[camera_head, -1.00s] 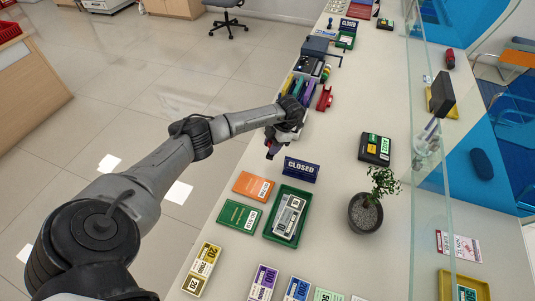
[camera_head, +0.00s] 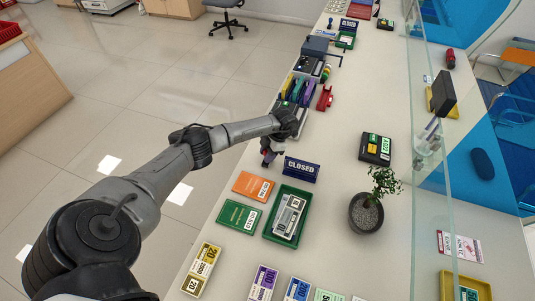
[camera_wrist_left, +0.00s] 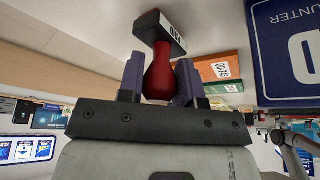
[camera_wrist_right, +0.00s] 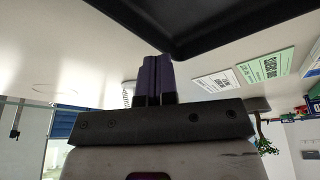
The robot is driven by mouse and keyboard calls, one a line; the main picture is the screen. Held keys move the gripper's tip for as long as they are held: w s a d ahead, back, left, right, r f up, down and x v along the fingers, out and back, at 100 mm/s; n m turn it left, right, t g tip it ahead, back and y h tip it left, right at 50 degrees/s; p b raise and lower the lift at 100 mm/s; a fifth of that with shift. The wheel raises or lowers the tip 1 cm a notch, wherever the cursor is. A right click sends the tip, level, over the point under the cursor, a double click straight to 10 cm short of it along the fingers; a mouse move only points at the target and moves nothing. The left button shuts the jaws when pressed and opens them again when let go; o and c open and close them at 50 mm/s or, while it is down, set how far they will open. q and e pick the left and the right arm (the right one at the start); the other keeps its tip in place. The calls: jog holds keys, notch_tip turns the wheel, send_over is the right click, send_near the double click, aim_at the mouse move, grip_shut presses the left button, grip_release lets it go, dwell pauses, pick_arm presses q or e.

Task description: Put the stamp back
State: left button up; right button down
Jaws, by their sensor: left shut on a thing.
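My left gripper (camera_head: 269,151) is shut on the stamp, just left of the closed sign (camera_head: 301,169). In the left wrist view the stamp (camera_wrist_left: 159,74) has a red rounded handle and a dark block with a white label at its far end. The gripper's fingers (camera_wrist_left: 161,82) sit on both sides of the handle. In the head view the arm and fingers hide most of the stamp. I cannot tell whether its block touches the counter. My right gripper (camera_wrist_right: 158,78) shows only in the right wrist view, with its fingers together and nothing seen between them.
A green tray (camera_head: 270,228) holding banknotes, an orange pack (camera_head: 253,186) and a green pack (camera_head: 239,216) lie nearby. A red stand (camera_head: 324,98) and several colored binders stand farther back. A potted plant (camera_head: 366,212) is to the right. A dark tray (camera_wrist_right: 205,25) is near the right gripper.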

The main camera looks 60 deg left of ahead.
pick_arm(q)
jog(key=shift+f, duration=0.2)
pick_arm(e)
jog(key=shift+f, duration=0.2)
pick_arm(q)
jog(key=o, duration=0.8)
jog(key=shift+r, duration=0.1)
pick_arm(e)
jog(key=shift+d+r, duration=0.1)
pick_arm(q)
jog(key=shift+r, duration=0.15)
pick_arm(e)
jog(key=shift+r, duration=0.15)
jog(key=shift+r+p, duration=0.3)
jog(key=shift+p, duration=0.1)
pick_arm(q)
jog(key=v, duration=1.2)
